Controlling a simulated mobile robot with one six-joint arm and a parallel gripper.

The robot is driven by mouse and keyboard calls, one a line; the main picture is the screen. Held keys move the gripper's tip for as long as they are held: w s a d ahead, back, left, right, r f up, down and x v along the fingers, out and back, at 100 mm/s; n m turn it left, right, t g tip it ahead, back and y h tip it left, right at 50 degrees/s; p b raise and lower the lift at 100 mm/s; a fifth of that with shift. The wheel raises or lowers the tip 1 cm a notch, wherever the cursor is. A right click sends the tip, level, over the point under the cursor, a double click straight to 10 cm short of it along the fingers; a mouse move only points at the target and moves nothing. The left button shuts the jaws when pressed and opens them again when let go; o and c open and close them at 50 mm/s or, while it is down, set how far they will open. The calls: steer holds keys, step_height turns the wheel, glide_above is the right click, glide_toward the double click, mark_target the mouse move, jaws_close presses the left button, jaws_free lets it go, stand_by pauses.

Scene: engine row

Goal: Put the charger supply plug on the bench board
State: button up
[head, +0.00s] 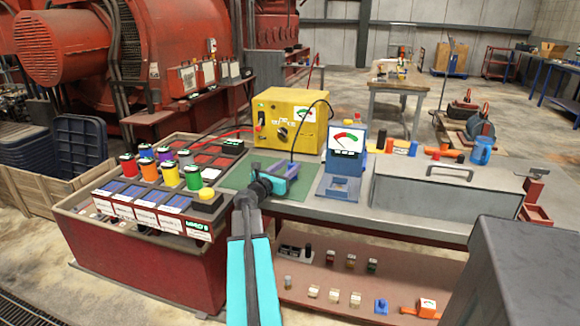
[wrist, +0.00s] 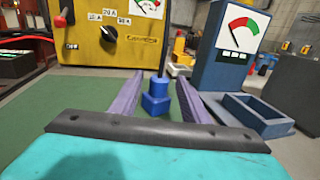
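In the head view my gripper (head: 281,174) is over the mat, in front of the yellow charger (head: 285,122), and hides most of the plug. The black cable arcs from the charger down towards my gripper. I cannot tell for sure which panel is the bench board; a red console (head: 150,262) with coloured knobs and blue panels stands at the left.
A blue meter stand (head: 343,160) with an open tray is close to the right of my gripper. A grey metal box (head: 445,188) stands farther right on the bench. A lower shelf (head: 330,280) holds several small parts.

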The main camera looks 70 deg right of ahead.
steer(key=shift+r, duration=0.2)
steer(key=shift+w+a, duration=0.35)
steer(key=shift+a, duration=1.65)
steer(key=shift+w+a, duration=0.35)
steer(key=shift+a, duration=1.6)
steer(key=shift+w+a, duration=0.35)
steer(key=shift+a, duration=1.65)
steer(key=shift+f, duration=0.1)
steer(key=shift+s, duration=0.15)
